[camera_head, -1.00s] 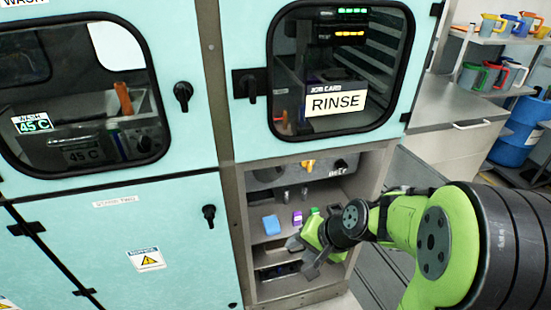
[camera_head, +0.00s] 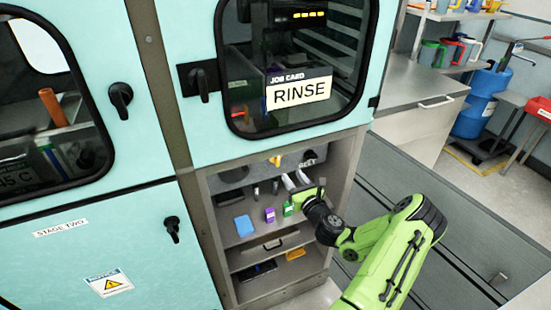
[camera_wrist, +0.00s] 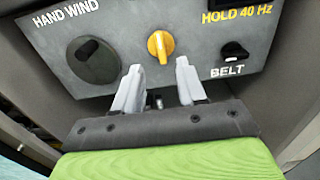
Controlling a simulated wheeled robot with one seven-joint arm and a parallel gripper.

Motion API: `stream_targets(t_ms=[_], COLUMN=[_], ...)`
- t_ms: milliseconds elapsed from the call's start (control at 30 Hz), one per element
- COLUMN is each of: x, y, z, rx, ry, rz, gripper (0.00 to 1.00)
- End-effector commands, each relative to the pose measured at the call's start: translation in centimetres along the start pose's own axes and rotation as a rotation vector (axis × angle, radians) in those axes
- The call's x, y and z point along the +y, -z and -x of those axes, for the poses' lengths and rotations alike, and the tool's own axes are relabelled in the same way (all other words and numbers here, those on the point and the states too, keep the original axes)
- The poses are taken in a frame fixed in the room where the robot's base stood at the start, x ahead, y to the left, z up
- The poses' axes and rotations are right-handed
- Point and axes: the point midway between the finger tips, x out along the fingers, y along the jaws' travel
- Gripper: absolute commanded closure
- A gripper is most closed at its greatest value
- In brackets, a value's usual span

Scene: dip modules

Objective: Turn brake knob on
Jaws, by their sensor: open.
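A yellow knob (camera_wrist: 160,46) sits in the middle of the grey control panel (camera_wrist: 205,72), its grip roughly upright in the wrist view. It also shows in the head view (camera_head: 275,160). No label reading "brake" is legible. My gripper (camera_wrist: 158,70) is open and empty, with its two pale fingers pointing at the panel just below the knob, one on each side of it in the picture. I cannot tell any contact. In the head view my gripper (camera_head: 296,181) reaches into the open bay below the RINSE door.
A black HAND WIND dial (camera_wrist: 94,60) is left of the yellow knob; a black BELT switch (camera_wrist: 235,72) is right. A blue block (camera_head: 243,225), purple item (camera_head: 270,214) and green item (camera_head: 288,209) stand on the shelf below. Bay walls are close on both sides.

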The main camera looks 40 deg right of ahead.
Motion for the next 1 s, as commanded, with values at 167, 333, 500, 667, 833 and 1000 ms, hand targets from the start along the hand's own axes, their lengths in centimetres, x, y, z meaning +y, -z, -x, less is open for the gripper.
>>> stream_targets(t_ms=[167, 333, 500, 667, 833, 1000], x=[0.1, 0.1, 0.1, 0.1, 0.1, 0.1], y=[-0.2, -0.2, 0.0, 0.0, 0.0, 0.0], z=[-4.7, -8.6, -10.6, -10.9, -10.9, -10.9], rx=[-0.004, -0.004, -0.001, 0.001, 0.001, 0.001], ry=[-0.004, -0.002, -0.004, -0.003, -0.003, -0.003], rz=[0.009, 0.007, 0.005, 0.003, 0.003, 0.003], gripper=[0.6, 0.6, 0.6, 0.6, 0.67, 0.93])
